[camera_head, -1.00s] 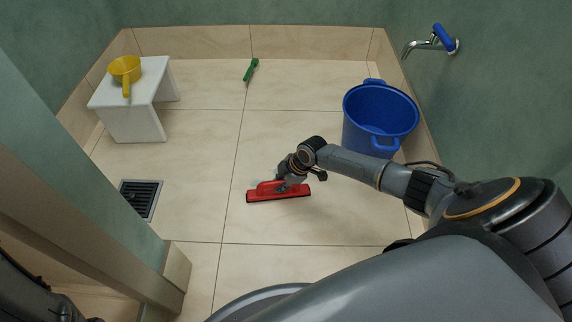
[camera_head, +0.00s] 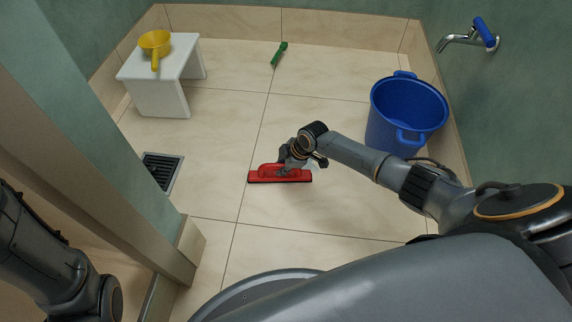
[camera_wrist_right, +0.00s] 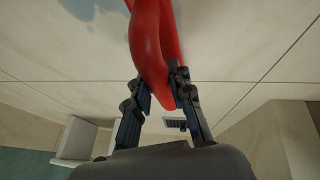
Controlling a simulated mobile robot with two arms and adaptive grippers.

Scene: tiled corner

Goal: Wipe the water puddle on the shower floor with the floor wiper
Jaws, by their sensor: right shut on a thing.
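The floor wiper (camera_head: 262,176) is red with a dark lower edge. Its long head lies across the floor tiles, left of the blue bucket. My right gripper (camera_head: 290,166) is shut on the wiper's handle. In the right wrist view, the fingers of the right gripper (camera_wrist_right: 160,95) close around the red handle (camera_wrist_right: 150,50). A glossy grey-blue patch (camera_wrist_right: 80,10) shows on the floor at the wrist view's top left and looks like water. In the head view I cannot make out the puddle clearly. My left arm is at the lower left edge, its gripper out of view.
A blue bucket (camera_head: 385,125) stands at the right wall under a tap (camera_head: 465,38). A white stool (camera_head: 160,95) with a yellow dipper (camera_head: 156,42) is at the left. A green brush (camera_head: 280,52) lies at the back. A drain (camera_head: 161,171) lies beside the wall edge (camera_head: 110,130).

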